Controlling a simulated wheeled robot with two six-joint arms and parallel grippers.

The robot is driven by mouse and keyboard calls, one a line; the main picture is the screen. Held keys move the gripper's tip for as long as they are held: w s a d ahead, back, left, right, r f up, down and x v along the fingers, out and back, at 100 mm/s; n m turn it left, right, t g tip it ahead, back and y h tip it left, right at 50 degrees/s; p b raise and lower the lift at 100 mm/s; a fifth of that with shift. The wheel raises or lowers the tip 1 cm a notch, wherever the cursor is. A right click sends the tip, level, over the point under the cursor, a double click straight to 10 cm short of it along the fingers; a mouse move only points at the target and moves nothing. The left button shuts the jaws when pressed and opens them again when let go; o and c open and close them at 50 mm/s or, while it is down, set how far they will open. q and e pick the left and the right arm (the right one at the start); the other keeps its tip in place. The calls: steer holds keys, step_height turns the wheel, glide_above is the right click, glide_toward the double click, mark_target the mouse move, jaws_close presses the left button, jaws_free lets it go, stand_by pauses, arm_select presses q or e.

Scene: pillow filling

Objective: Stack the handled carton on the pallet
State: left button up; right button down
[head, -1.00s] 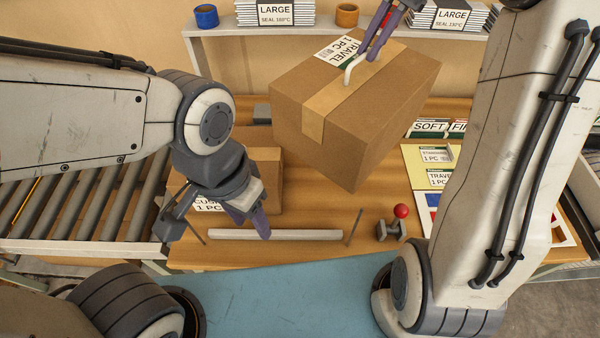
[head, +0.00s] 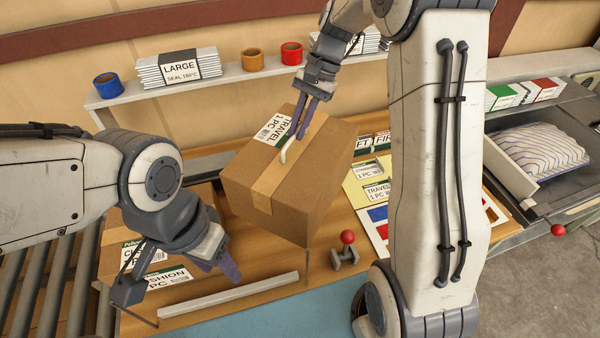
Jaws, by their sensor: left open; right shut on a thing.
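The handled carton (head: 262,185) is a brown box with a tape strip, a TRAVEL 1 PC label and a pale handle on top. It hangs tilted above the wooden bench. My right gripper (head: 303,125) is shut on its handle from above. My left gripper (head: 225,268) is open and empty at the lower left, over the bench and apart from the hanging carton. Another brown carton (head: 112,262) with a CUSHION 1 PC label stands behind the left gripper, partly hidden by my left arm. I cannot make out a pallet.
A grey bar (head: 228,294) lies along the bench front, with a red-knobbed lever (head: 346,240) to its right. A shelf (head: 215,83) behind holds label stacks and tape rolls. A roller conveyor (head: 45,285) is at left. A striped pillow (head: 540,148) lies at right.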

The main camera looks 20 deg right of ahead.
step_height(320, 180, down, 13)
steer(key=p, duration=0.2)
steer(key=shift+d+p, duration=0.1)
steer(key=shift+p, duration=0.25)
step_height(320, 180, down, 3)
steer(key=shift+r+p, duration=0.1)
steer(key=shift+p, duration=0.35)
steer(key=shift+f, duration=0.55)
steer(key=c, duration=0.9)
jaws_free()
